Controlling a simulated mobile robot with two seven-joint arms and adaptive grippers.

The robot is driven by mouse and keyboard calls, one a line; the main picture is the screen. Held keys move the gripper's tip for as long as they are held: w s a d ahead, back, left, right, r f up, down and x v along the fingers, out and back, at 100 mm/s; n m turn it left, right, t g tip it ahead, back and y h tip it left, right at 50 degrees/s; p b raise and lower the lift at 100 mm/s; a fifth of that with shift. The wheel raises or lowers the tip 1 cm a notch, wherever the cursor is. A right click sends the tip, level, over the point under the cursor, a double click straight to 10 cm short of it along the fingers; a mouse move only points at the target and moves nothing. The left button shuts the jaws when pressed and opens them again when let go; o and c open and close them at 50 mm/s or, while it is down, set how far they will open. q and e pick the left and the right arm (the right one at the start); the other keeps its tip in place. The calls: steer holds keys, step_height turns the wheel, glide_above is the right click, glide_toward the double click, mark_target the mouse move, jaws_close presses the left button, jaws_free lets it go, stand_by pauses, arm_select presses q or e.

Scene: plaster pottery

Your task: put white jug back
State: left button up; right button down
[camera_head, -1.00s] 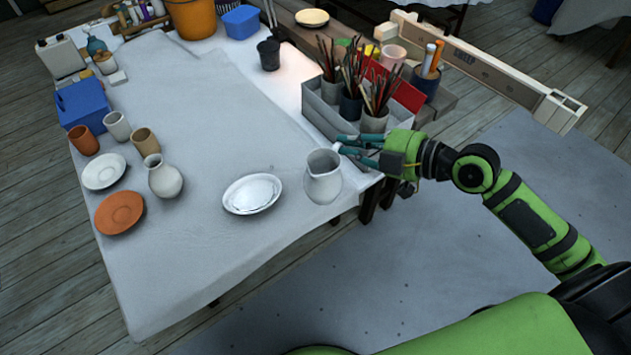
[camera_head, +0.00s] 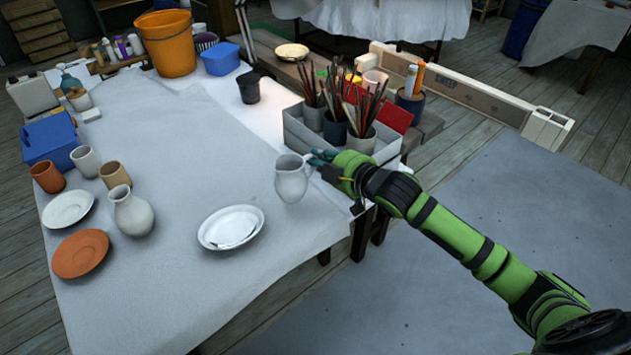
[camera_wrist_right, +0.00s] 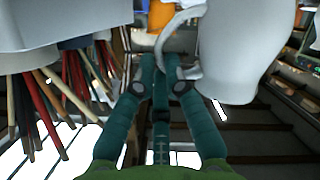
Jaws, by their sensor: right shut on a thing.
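The white jug (camera_head: 292,180) is held at the table's right edge, roughly upright, close to the grey box of brushes. My right gripper (camera_head: 316,161) comes from the right and is shut on the jug's handle. In the right wrist view, the fingertips (camera_wrist_right: 163,78) close at the curved handle, and the jug's body (camera_wrist_right: 242,50) is to the right. I cannot tell whether the jug's base touches the cloth. Another pale jug (camera_head: 133,212) stands at the left of the table. My left gripper is not in view.
A white plate (camera_head: 230,228) lies in front and left of the held jug. The grey box (camera_head: 299,132) with several brush pots stands behind it. Cups (camera_head: 115,174), a white saucer (camera_head: 68,209) and a terracotta plate (camera_head: 80,254) are at left. The table's middle (camera_head: 190,150) is clear.

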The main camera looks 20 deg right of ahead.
steer(key=shift+f, duration=2.3)
steer(key=shift+f, duration=0.2)
steer(key=c, duration=1.3)
jaws_free()
steer(key=shift+s+r, duration=0.1)
steer(key=shift+r, duration=0.05)
steer(key=v, duration=1.1)
steer(key=shift+s+d, duration=0.2)
steer(key=shift+s, duration=0.15)
steer(key=shift+r, duration=0.1)
